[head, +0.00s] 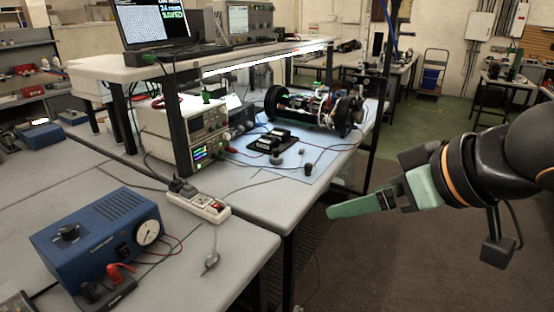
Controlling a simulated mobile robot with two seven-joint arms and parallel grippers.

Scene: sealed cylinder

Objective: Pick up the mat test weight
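A small dark knob-like object (308,168) stands near the front edge of the light blue mat (318,160) on the workbench; it may be the mat test weight, but it is too small to be sure. My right gripper (332,212) comes in from the right, its green fingers pointing left. It is beyond the bench's right edge, apart from the mat and the small object. I see it side-on, so the gap between its fingers does not show. My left gripper is not in view.
A wheeled device (315,108) and a black tray (273,142) are on the mat. A bench instrument (185,135) stands under the shelf. A power strip (199,205), a blue gauge box (98,240) and loose cables lie nearer. Floor at the right is open.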

